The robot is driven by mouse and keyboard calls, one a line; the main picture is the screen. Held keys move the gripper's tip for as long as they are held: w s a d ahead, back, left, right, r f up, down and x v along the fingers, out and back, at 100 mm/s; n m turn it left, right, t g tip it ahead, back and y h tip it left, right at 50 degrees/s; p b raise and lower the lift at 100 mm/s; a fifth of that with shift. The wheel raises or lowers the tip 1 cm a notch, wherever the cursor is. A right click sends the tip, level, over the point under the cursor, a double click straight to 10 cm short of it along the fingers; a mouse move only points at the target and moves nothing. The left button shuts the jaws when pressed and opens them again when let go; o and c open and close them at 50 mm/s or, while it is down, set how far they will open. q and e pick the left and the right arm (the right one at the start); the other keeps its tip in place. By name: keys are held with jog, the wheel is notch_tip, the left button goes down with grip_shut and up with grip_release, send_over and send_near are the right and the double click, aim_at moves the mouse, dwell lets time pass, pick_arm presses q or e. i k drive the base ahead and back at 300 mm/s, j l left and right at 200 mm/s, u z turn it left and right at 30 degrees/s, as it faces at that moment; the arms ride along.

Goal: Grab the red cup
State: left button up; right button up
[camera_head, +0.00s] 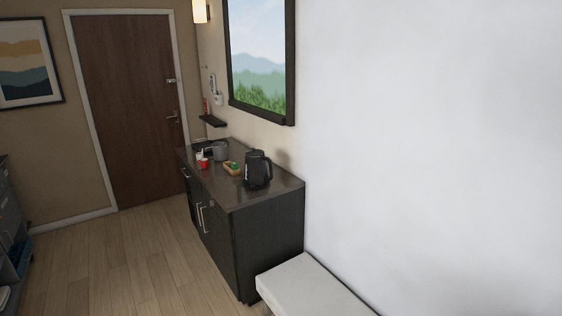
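A small red cup (202,163) stands on the dark vanity counter (250,199), close to its front left edge. Something white shows at the top of the cup, too small to make out. The cup stands just left of a grey pot-like container (220,152). Neither of my grippers shows in the head view.
A black kettle (258,170) and a small green and tan box (232,168) stand on the counter, right of the cup. A white bench (310,285) stands against the wall at the counter's near end. Wooden floor (130,265) is clear before the cabinet. A brown door (130,100) is behind.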

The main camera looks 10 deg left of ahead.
aim_at(205, 163)
jog(key=i+j, duration=0.3)
jog(key=j, duration=0.15)
jog(key=i+j, duration=0.3)
jog(key=j, duration=0.15)
jog(key=i+j, duration=0.3)
jog(key=j, duration=0.15)
jog(key=i+j, duration=0.35)
jog(key=i+j+z, duration=0.1)
jog(key=i+j, duration=0.2)
jog(key=j, duration=0.25)
